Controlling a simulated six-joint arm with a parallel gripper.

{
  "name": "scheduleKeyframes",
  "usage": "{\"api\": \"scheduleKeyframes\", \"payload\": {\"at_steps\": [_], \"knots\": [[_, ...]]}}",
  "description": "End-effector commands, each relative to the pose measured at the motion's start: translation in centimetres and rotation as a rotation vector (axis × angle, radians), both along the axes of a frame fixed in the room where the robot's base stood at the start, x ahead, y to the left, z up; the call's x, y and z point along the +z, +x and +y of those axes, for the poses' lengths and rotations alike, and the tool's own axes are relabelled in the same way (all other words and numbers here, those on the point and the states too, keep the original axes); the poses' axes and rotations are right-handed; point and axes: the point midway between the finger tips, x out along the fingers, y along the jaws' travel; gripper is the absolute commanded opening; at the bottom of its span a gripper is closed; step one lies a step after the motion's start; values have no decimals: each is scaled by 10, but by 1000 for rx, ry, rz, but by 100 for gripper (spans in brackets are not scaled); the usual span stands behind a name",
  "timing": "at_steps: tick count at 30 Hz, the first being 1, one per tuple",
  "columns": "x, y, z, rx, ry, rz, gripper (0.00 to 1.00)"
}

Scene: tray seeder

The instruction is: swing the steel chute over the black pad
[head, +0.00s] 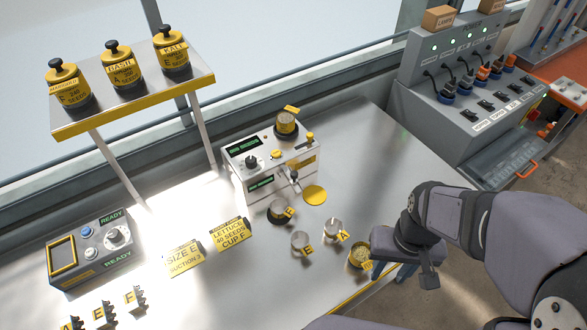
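The seeder (272,165) is a pale box with green displays and a knob. A small steel chute (294,179) projects from its front, close to a round yellow pad (315,195). A dark round base (278,219) to the left, beneath a cup tagged F, looks like the black pad, but the cup hides much of it. The chute appears nearer the yellow pad than the dark base. My gripper (393,271) is low at the table's right front edge, right of a seed-filled cup (358,254) and well away from the chute. Its fingers are partly hidden by its body.
Cups tagged E (300,240) and A (333,229) stand between the seeder and my gripper. A hopper (286,124) sits on the seeder. Yellow cards (230,234), a control box (92,247) and a jar shelf (135,91) are left. The table right of the seeder is clear.

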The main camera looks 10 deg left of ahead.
Motion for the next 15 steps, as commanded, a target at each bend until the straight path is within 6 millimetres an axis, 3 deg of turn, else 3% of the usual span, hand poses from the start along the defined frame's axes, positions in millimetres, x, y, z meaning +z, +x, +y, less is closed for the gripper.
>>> {"api": "scheduleKeyframes", "payload": {"at_steps": [4,6,8,15], "knots": [[-11,-27,22,125,-19,139,35],[-14,-22,35,185,-30,172,35],[-16,-9,51,238,-36,182,35],[-24,75,134,403,-38,129,35]]}}
